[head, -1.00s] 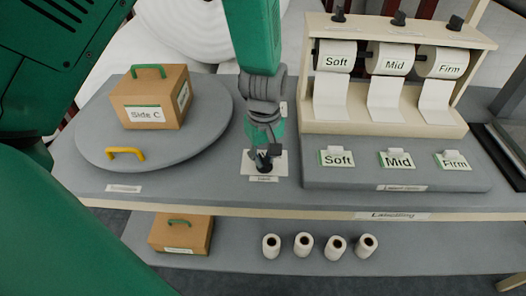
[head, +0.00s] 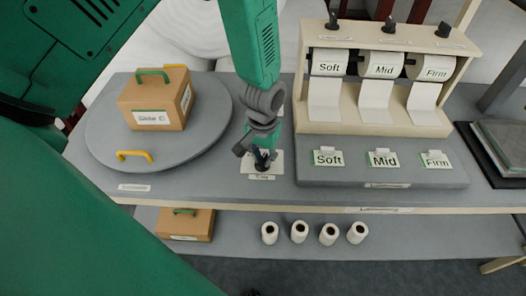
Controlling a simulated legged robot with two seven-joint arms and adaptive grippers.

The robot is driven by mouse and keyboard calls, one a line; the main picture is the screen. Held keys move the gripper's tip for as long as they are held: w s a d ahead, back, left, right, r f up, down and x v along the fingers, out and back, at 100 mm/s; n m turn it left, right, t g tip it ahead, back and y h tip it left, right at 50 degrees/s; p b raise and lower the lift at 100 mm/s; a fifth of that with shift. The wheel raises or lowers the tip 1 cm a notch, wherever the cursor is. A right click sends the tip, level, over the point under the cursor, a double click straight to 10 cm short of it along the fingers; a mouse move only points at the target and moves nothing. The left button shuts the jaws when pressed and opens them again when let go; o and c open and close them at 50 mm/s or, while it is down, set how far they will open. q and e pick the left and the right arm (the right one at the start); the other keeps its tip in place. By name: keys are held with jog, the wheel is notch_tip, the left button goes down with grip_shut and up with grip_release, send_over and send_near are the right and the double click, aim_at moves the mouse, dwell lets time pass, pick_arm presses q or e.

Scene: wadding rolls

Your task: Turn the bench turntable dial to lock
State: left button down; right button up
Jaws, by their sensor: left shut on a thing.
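The dial (head: 262,170) is a small dark knob on a white plate (head: 276,160) on the bench, just right of the turntable. Its label is too small to read. My left gripper (head: 261,158) points down over the plate and is shut on the dial, hiding most of it. The grey round turntable (head: 205,140) carries a brown box (head: 155,105) with a green handle and a "Side C" label. A yellow handle (head: 135,155) stands at the turntable's front edge. My right gripper is not in view.
A cream rack (head: 375,120) with rolls marked Soft, Mid and Firm stands at the right. Labelled cards (head: 383,158) lie before it. A lower shelf (head: 420,245) holds another brown box (head: 186,225) and several small white rolls (head: 300,232). Dark trays (head: 495,150) lie far right.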

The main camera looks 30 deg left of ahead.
aim_at(262, 160)
pick_arm(q)
jog(key=shift+s+m+p, duration=0.15)
jog(key=shift+m+p, duration=0.15)
jog(key=shift+m, duration=0.5)
jog(key=shift+s+m+p, duration=0.15)
jog(key=shift+m+p, duration=0.15)
jog(key=shift+m, duration=0.5)
jog(key=c, duration=1.6)
grip_release()
jog(key=shift+r, duration=0.1)
jog(key=shift+w, duration=0.1)
jog(key=shift+w+r, duration=0.1)
jog(key=shift+r, duration=0.3)
jog(key=r, duration=1.1)
jog(key=shift+s, duration=0.2)
